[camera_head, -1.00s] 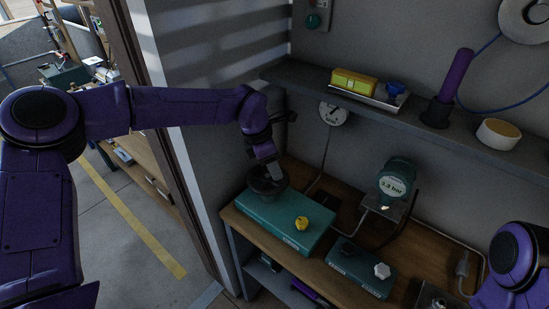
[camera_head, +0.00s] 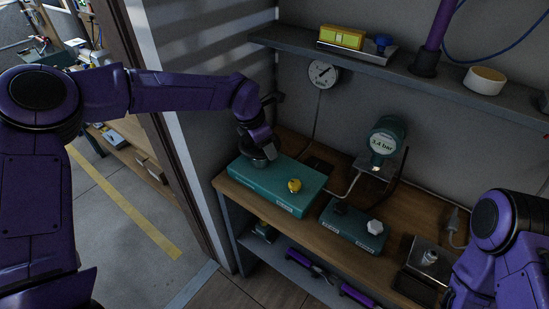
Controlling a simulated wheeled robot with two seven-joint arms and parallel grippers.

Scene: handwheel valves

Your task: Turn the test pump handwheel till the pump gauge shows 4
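A long teal box (camera_head: 262,192) stands on the wooden bench with a dark handwheel (camera_head: 259,157) on its left end and a yellow knob (camera_head: 294,185) near its right end. My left gripper (camera_head: 258,148) is down at the dark handwheel; its fingertips are dark and small, so I cannot tell how far they are closed.
A second teal box (camera_head: 352,226) with a black knob and a white knob (camera_head: 375,227) stands to the right. A metal tray (camera_head: 425,262) lies farther right. The shelf (camera_head: 400,75) above holds a yellow case (camera_head: 341,37) and a roll (camera_head: 485,80).

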